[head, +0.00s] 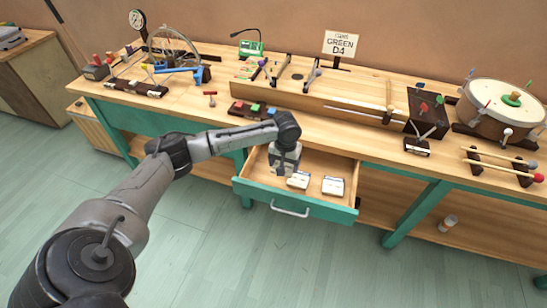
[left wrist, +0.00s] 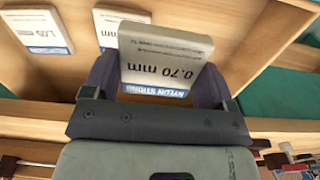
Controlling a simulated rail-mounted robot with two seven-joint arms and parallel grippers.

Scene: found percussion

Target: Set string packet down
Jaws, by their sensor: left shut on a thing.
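My left gripper (head: 284,168) is inside the open drawer (head: 293,207), near its left side. In the left wrist view, its fingers (left wrist: 155,84) are shut on a white string packet (left wrist: 165,62) marked 0.70 mm, with a blue Nylon String band. The packet is tilted relative to the drawer floor; I cannot tell whether it touches the floor. In the head view my gripper hides most or all of it. Two other white packets lie flat to its right in the drawer, a nearer one (head: 298,180) and a farther one (head: 333,186). My right gripper is not in view.
The workbench (head: 370,152) above the drawer holds a long wooden box, a drum (head: 503,104), mallets (head: 500,158) and small tool racks. The drawer's front right floor is bare. A small cup (head: 448,223) lies on the lower shelf.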

